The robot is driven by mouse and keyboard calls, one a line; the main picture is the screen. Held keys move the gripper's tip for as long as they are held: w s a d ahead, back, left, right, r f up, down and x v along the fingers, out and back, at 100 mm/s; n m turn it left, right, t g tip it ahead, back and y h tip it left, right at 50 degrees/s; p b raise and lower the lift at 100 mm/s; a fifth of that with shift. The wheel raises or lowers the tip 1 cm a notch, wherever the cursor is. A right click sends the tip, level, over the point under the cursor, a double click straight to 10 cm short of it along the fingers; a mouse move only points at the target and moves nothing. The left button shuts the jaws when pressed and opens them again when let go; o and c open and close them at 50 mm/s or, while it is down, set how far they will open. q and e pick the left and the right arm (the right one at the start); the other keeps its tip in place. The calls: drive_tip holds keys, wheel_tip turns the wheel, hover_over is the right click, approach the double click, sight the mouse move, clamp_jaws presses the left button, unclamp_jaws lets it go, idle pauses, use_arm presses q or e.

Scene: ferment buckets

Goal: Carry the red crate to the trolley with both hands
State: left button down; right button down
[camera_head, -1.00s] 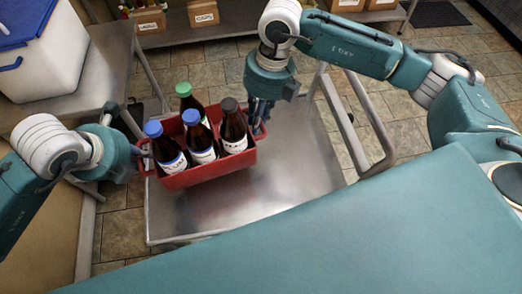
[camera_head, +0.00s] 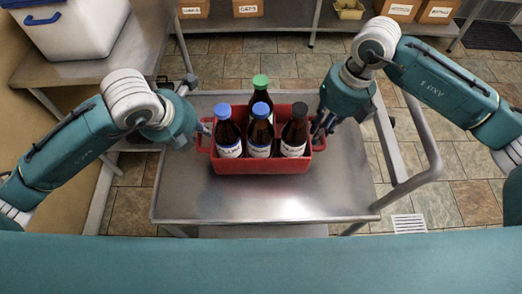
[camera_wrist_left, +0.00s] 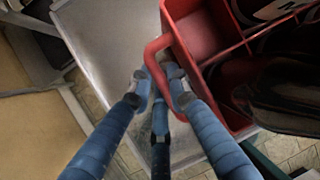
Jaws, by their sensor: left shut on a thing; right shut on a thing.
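The red crate (camera_head: 262,167) is over the steel trolley top (camera_head: 270,205) and looks level; I cannot tell whether it touches the surface. It holds several dark bottles with blue, green and black caps. My left gripper (camera_head: 206,132) is shut on the crate's left handle. In the left wrist view, the fingers (camera_wrist_left: 160,85) close around the red handle loop (camera_wrist_left: 152,50). My right gripper (camera_head: 322,130) is shut on the crate's right side; its fingertips are partly hidden.
The trolley's push handle (camera_head: 425,150) rises on the right. A side table (camera_head: 95,70) with a white and blue cooler (camera_head: 75,28) stands at the left. A shelf with cardboard boxes (camera_head: 247,8) is at the back. The trolley top is bare in front of the crate.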

use_arm(q)
drive_tip(key=shift+a+r, duration=0.1)
drive_tip(key=shift+a, duration=0.05)
use_arm(e)
drive_tip(key=shift+w+d, duration=0.1)
use_arm(q)
drive_tip(key=shift+f, duration=0.2)
use_arm(e)
drive_tip(key=shift+f, duration=0.15)
